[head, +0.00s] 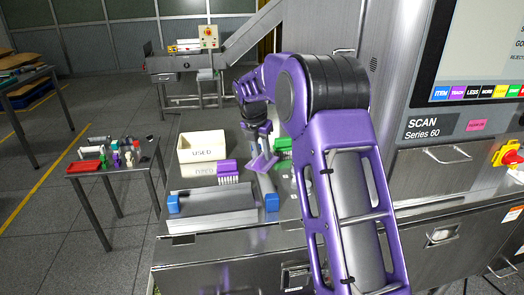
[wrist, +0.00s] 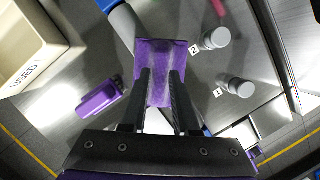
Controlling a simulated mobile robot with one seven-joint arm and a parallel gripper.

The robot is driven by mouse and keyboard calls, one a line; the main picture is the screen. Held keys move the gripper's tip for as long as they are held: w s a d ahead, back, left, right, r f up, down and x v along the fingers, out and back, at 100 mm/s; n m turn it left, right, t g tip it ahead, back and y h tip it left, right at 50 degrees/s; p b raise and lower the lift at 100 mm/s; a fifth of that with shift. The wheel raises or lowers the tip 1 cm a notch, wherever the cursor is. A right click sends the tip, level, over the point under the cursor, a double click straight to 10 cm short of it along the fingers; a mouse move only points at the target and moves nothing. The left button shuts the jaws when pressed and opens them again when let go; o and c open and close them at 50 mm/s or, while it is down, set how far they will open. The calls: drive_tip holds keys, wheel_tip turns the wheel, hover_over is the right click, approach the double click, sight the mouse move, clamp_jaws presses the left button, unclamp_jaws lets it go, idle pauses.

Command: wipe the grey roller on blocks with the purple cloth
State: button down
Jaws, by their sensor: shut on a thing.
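The grey roller (wrist: 123,25) runs diagonally under my gripper in the wrist view, with blue at its ends. In the head view the roller (head: 267,184) lies on the steel bench, a blue block (head: 271,202) at its near end. My gripper (wrist: 162,76) is shut on the purple cloth (wrist: 160,58), which hangs flat across the roller's middle and hides part of it. The cloth (head: 262,163) also shows in the head view over the roller. I cannot tell for sure whether it touches the roller.
A cream bin marked USED (head: 203,150) and a purple brush (head: 228,171) stand left of the roller. A green brush (head: 284,146) is to the right. White-capped bottles numbered 2 (wrist: 214,38) and 1 (wrist: 240,88) stand near the roller's right side. A steel tray (head: 212,215) lies in front.

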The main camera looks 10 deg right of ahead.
sight(266, 167)
drive_tip(key=shift+f, duration=0.55)
drive_tip(key=shift+s+b, duration=0.75)
drive_tip(key=shift+s, duration=1.2)
drive_tip(key=shift+s+f+b, duration=0.2)
drive_tip(key=shift+s+b, duration=0.15)
drive_tip(key=shift+s, duration=1.55)
drive_tip(key=shift+r+p, duration=0.15)
drive_tip(key=shift+p, duration=0.3)
drive_tip(key=shift+w, duration=0.1)
